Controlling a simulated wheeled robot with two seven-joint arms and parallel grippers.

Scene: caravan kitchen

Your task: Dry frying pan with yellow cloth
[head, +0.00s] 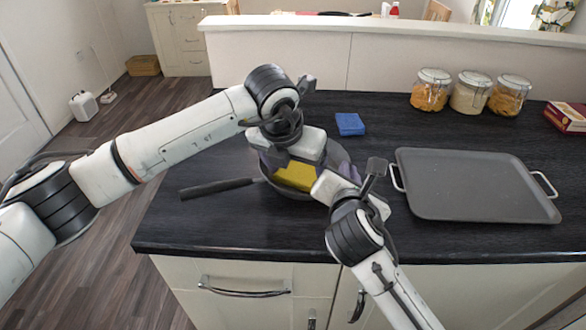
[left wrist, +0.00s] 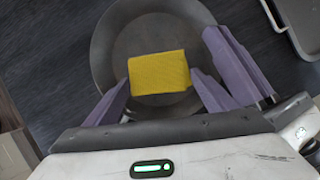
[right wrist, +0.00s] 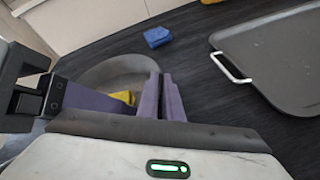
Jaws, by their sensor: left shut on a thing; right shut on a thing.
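The frying pan (left wrist: 115,45) is dark grey and round and sits on the black worktop, its handle (head: 220,187) pointing left in the head view. The yellow cloth (head: 295,176) is a small flat rectangle inside the pan. My left gripper (left wrist: 158,92) reaches down into the pan and is shut on the cloth, with one finger at each side of it. My right gripper (right wrist: 162,97) is shut on the pan's near right rim, its fingers close together. My arms and grippers hide part of the pan in the head view. The cloth (right wrist: 124,97) shows only partly in the right wrist view.
A grey tray (head: 478,185) with metal handles lies right of the pan. A blue cloth (head: 350,124) lies behind it. Several food jars (head: 470,95) and a red box (head: 567,117) stand at the back right. The worktop is clear left of the pan.

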